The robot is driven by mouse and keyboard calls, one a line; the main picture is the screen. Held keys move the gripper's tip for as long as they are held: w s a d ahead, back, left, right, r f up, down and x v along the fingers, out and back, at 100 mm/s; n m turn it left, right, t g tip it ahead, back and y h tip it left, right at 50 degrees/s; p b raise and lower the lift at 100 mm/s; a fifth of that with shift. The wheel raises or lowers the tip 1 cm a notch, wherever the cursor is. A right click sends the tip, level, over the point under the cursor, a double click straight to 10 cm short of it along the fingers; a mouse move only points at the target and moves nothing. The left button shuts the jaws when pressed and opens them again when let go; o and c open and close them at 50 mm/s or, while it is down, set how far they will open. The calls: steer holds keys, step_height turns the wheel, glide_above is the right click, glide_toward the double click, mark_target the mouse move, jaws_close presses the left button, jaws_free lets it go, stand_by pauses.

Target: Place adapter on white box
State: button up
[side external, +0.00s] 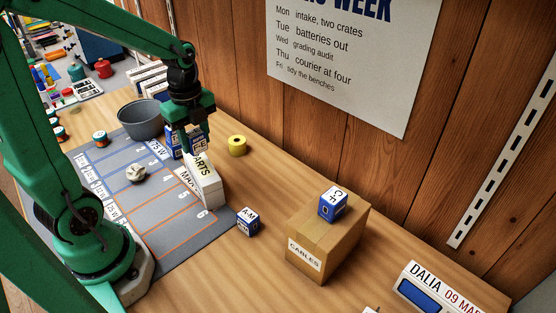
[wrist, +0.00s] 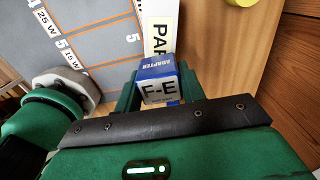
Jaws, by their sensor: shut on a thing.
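My gripper (side external: 198,134) is shut on a blue and white adapter box marked ADAPTER and F-E (wrist: 158,84), which sits between the green fingers in the wrist view (wrist: 158,92). In the side view the adapter is mostly hidden by the fingers. The white box marked PARTS (side external: 207,185) stands upright on the grey mat, right by the held adapter. Its lettered face (wrist: 160,32) shows just beyond the adapter in the wrist view. I cannot tell whether the adapter touches the white box.
A grey bowl (side external: 141,121) stands behind the numbered mat (side external: 150,212). A yellow roll (side external: 237,146) lies to the right. A blue A-M box (side external: 248,221) and a brown CABLES box (side external: 322,245), with a blue C-F box (side external: 333,204) on top, stand in front right.

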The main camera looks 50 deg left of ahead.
mark_target(197, 150)
steer(key=shift+f, duration=0.1)
steer(key=shift+f, duration=1.9)
steer(key=shift+f, duration=0.1)
steer(key=o, duration=1)
steer(key=shift+c, duration=0.2)
steer(key=shift+r, duration=6.1)
